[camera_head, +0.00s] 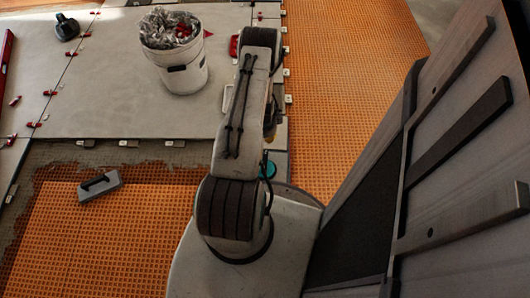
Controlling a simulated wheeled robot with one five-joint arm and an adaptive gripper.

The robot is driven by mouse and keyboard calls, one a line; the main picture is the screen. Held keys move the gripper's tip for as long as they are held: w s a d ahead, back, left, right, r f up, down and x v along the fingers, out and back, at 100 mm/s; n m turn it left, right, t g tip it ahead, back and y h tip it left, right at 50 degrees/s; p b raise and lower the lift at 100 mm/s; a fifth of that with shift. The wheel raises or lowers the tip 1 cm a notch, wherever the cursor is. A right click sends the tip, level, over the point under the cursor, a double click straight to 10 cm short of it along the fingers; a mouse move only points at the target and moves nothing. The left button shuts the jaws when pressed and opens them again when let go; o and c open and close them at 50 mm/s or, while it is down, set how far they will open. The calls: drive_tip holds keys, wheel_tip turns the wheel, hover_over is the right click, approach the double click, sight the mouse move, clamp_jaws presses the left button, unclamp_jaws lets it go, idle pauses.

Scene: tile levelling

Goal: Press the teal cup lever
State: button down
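A small teal round thing (268,168) shows just right of my arm's lower part, beside the grey tile edge. It may be the teal cup; most of it is hidden by my arm, and I cannot make out its lever. A dark suction cup (67,28) sits apart on the large tiles at the far left. My arm stands upright in the middle of the view and blocks what lies behind it. The fingers of my gripper cannot be made out, so its distance to the teal thing is unclear.
A white bucket (188,75) with grey crumpled material stands on the large pale tiles (105,90). A grey block tool (99,186) lies on the orange matting (90,235). Red clips dot the tile joints. A wooden panel with dark battens (455,150) rises close at the right.

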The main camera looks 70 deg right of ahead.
drive_tip(key=shift+f, duration=0.1)
idle(0.3)
drive_tip(key=f+b, duration=0.7)
drive_tip(key=shift+w+d+f+b, duration=0.1)
drive_tip(key=shift+d+f+b, duration=0.3)
drive_tip(key=f+b, duration=0.1)
drive_tip(key=b, duration=0.1)
drive_tip(key=f+b, duration=0.4)
drive_tip(key=shift+w+d+b, duration=0.1)
drive_tip(key=shift+d+b, duration=0.15)
drive_tip(key=shift+b, duration=0.15)
drive_tip(key=shift+f, duration=0.45)
drive_tip(key=shift+d, duration=0.1)
